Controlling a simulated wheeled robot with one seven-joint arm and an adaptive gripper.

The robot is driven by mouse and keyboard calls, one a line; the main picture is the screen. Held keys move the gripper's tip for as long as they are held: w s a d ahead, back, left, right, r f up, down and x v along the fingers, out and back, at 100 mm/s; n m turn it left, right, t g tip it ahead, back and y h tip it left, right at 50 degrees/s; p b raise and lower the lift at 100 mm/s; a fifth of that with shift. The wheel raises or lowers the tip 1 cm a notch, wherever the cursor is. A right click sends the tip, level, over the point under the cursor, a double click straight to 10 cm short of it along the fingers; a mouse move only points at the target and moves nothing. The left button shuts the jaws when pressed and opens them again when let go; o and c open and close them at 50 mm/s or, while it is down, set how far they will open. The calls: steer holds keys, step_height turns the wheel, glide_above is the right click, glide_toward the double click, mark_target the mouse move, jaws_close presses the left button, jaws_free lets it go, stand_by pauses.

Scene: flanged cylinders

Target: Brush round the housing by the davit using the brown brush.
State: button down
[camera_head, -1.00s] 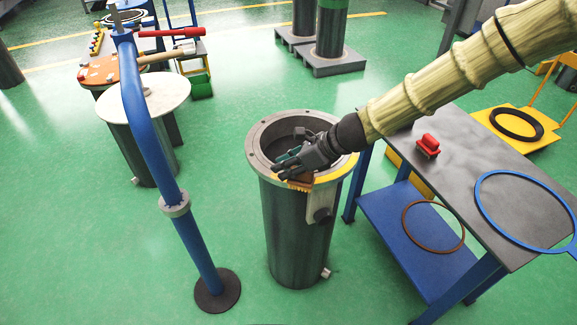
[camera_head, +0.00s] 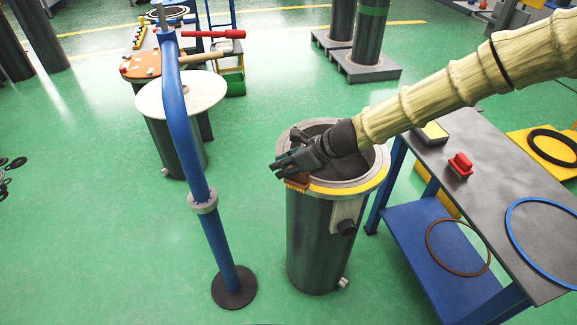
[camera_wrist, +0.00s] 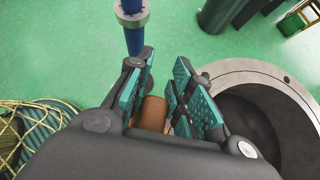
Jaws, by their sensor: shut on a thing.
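The housing is an open grey cylinder (camera_head: 318,240) with a wide flange, standing beside the blue davit (camera_head: 180,130). A yellow band shows along the front part of its flange (camera_head: 345,190). My gripper (camera_head: 285,172) is over the left part of the flange, shut on the brown brush (camera_head: 297,184). The brush's bristles are at the flange's front left edge; whether they touch it I cannot tell. In the wrist view the brush's brown handle (camera_wrist: 153,113) sits between the teal finger pads, and the flange (camera_wrist: 255,78) and dark bore lie to the right.
A blue-legged table (camera_head: 470,175) at the right carries a red-handled brush (camera_head: 460,166), a yellow-and-grey block (camera_head: 431,133) and a blue ring (camera_head: 510,220). A brown ring (camera_head: 432,240) lies on its lower shelf. A white-lidded cylinder (camera_head: 180,94) stands behind the davit.

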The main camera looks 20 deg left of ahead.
step_height(320, 180, up, 8)
steer(key=a+p, duration=0.1)
steer(key=p, duration=0.6)
steer(key=shift+w+a, duration=0.2)
steer(key=shift+w, duration=0.1)
steer(key=shift+d, duration=0.1)
stand_by(0.9)
